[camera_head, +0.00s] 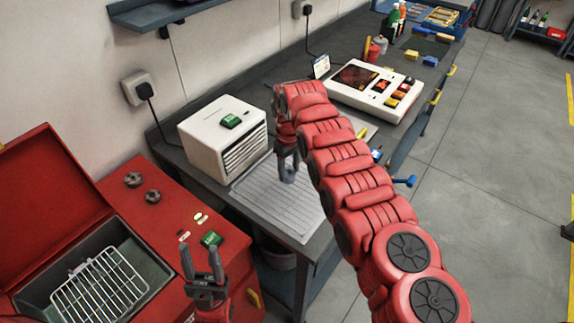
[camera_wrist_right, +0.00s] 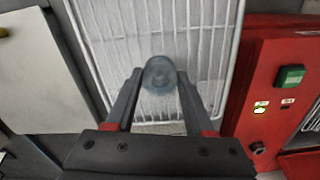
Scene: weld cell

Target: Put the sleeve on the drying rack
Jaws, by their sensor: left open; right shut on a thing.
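The sleeve (camera_wrist_right: 159,74) is a small grey, cylinder-like part between my right fingertips. My right gripper (camera_wrist_right: 160,82) is shut on it and points down over the drying rack. The drying rack (camera_head: 283,208) is a white ribbed rack lying on the dark bench. It also shows in the wrist view (camera_wrist_right: 208,32), behind the sleeve. In the head view my right gripper (camera_head: 287,162) is partly hidden by my arm. I cannot tell whether the sleeve touches the rack. My left gripper (camera_head: 202,262) is open and empty, beside the red washer cabinet.
A white box unit (camera_head: 222,135) with a green button stands on the bench left of the rack. A red parts washer (camera_head: 196,205) with a wire basket (camera_head: 100,284) stands at the left. A white control panel (camera_head: 375,88) lies further back on the bench.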

